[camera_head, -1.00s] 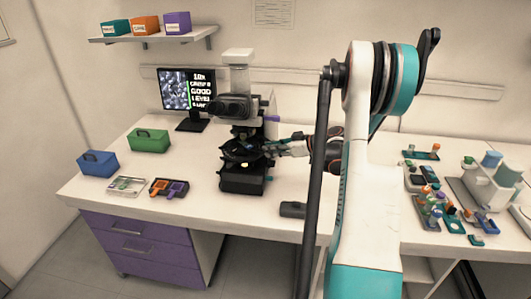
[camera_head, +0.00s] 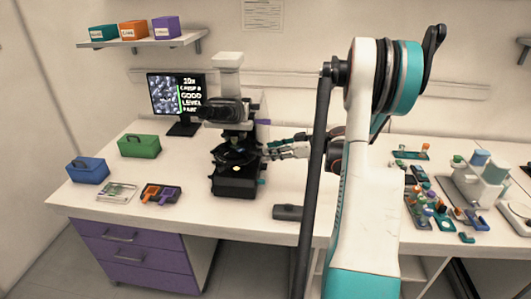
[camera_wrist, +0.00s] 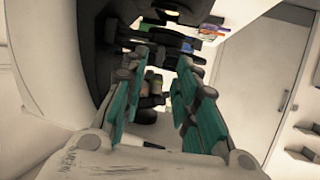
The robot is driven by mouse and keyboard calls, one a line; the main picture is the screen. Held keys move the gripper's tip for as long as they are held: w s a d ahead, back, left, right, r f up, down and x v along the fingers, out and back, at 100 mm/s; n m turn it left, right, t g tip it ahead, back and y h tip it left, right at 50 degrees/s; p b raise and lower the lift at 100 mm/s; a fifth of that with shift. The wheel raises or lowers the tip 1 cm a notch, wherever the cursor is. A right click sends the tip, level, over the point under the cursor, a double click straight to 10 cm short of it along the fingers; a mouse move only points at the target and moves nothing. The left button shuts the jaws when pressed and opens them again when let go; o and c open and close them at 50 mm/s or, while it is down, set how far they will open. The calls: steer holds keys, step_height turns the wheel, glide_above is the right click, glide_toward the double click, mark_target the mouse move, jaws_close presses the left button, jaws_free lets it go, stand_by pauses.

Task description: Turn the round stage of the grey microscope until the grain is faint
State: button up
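The microscope (camera_head: 232,112) stands on the bench with dark eyepieces and base and a pale upper column. Its dark round stage (camera_head: 232,157) sits above the base, with a bright spot near the front. My gripper (camera_head: 268,151) is at the stage's right side, fingers pointing left; contact cannot be told. In the wrist view my gripper (camera_wrist: 163,88) has its two teal-padded fingers apart, with dark microscope parts beyond and nothing clearly held. The monitor (camera_head: 177,96) shows a grey mottled grain picture, a green bar and white text including "10x", "GOOD" and "LEVEL"; the rest is unclear.
A green box (camera_head: 139,146), a blue box (camera_head: 87,171), a slide tray (camera_head: 117,192) and a dark tray with orange and purple pieces (camera_head: 160,194) lie left. A dark grey block (camera_head: 288,212) lies in front. Several small parts crowd the right bench.

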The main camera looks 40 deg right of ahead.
steer(key=v, duration=0.7)
steer(key=shift+s+r, duration=0.15)
steer(key=shift+s, duration=0.15)
steer(key=shift+d, duration=0.1)
stand_by(1.3)
